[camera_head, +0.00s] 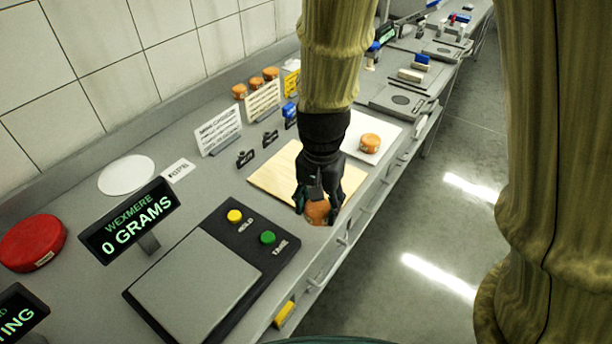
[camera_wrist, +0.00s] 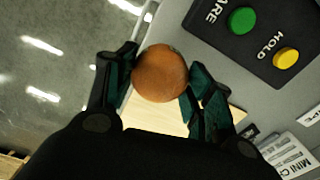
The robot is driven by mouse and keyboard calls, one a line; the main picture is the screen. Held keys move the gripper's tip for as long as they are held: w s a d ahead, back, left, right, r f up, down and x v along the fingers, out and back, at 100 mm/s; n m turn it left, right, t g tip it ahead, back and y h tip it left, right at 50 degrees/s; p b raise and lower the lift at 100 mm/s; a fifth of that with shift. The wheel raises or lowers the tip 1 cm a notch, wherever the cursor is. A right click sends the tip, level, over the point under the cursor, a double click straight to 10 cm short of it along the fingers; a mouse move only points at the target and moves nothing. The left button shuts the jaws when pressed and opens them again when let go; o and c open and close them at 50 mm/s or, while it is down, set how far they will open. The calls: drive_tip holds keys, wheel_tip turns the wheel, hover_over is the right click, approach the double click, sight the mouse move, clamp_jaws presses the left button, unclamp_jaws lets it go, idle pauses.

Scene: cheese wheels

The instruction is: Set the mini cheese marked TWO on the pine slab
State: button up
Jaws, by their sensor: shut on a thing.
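My gripper (camera_head: 318,204) is shut on an orange-brown mini cheese (camera_wrist: 160,73), which sits between its two fingers in the wrist view. The held cheese (camera_head: 317,213) shows below the fingers in the head view; no mark on it can be read. The pine slab (camera_head: 268,177) is a pale wooden board on the counter, partly hidden by my arm and gripper. The cheese appears over or beside the slab's near corner; its height above it is hard to tell. The slab also shows behind the cheese in the wrist view (camera_wrist: 150,119).
A similar cheese (camera_head: 370,143) sits on a white slab (camera_head: 386,127) behind. Several small cheeses (camera_head: 256,83) stand near the wall by sign cards (camera_head: 218,131). A scale (camera_head: 200,284) with buttons, its display (camera_head: 129,221) and a red wheel (camera_head: 32,242) are at left.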

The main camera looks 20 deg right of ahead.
drive_tip(key=w+p, duration=0.1)
drive_tip(key=w, duration=0.4)
drive_tip(key=w+f+p, duration=0.1)
drive_tip(key=w, duration=0.4)
drive_tip(key=w+d+p, duration=0.1)
drive_tip(key=w, duration=0.4)
drive_tip(key=shift+w+f, duration=0.25)
drive_tip(key=shift+f+p, duration=0.85)
drive_tip(key=shift+f, duration=0.9)
drive_tip(key=shift+f, duration=0.1)
drive_tip(key=o, duration=1)
drive_tip(key=shift+o, duration=0.3)
wheel_tip(320, 180, up, 12)
drive_tip(key=b, duration=0.2)
drive_tip(key=shift+b, duration=0.35)
